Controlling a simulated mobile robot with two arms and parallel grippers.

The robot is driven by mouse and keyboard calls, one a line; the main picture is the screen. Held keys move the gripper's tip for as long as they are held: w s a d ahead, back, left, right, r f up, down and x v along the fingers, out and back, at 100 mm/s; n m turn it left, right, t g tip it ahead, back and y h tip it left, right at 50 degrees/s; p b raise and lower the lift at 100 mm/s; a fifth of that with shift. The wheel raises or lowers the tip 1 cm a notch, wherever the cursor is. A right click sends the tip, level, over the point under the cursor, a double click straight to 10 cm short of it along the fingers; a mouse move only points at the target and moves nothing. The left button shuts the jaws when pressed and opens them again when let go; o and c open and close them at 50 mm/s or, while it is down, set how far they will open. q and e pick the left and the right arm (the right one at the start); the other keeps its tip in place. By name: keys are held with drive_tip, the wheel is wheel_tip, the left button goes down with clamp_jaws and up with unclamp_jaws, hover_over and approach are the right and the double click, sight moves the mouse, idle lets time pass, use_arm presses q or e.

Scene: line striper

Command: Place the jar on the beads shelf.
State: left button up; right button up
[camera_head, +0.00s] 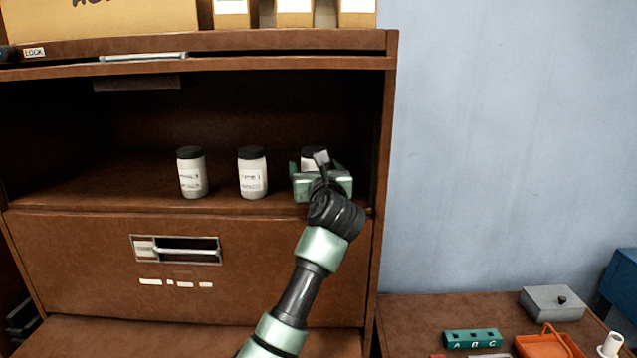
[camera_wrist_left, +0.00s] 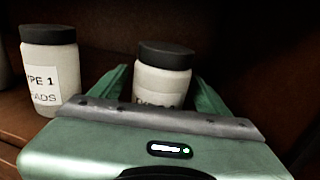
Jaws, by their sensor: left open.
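Three white jars with black lids stand upright in a row on the brown beads shelf (camera_head: 120,190). They are the left jar (camera_head: 192,173), the middle jar (camera_head: 252,172) and the right jar (camera_head: 311,160). My left gripper (camera_wrist_left: 162,92) is open at the right jar (camera_wrist_left: 164,75), with one finger on each side of it. In the head view my left gripper (camera_head: 320,180) hides the lower part of that jar. In the left wrist view a neighbouring jar (camera_wrist_left: 51,72) has a label reading "TYPE 1" and "ADS". My right gripper is not in view.
The cabinet's right side wall (camera_head: 384,130) is close to the gripper. A closed drawer (camera_head: 100,255) with a handle is below the shelf. Boxes (camera_head: 110,18) stand on top. A low table at right holds a green block (camera_head: 472,339), a grey box (camera_head: 553,302) and an orange tray (camera_head: 548,345).

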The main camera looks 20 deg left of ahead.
use_arm(q)
drive_tip(key=b+v, duration=0.4)
drive_tip(key=v, duration=0.6)
drive_tip(key=shift+s+d, duration=0.1)
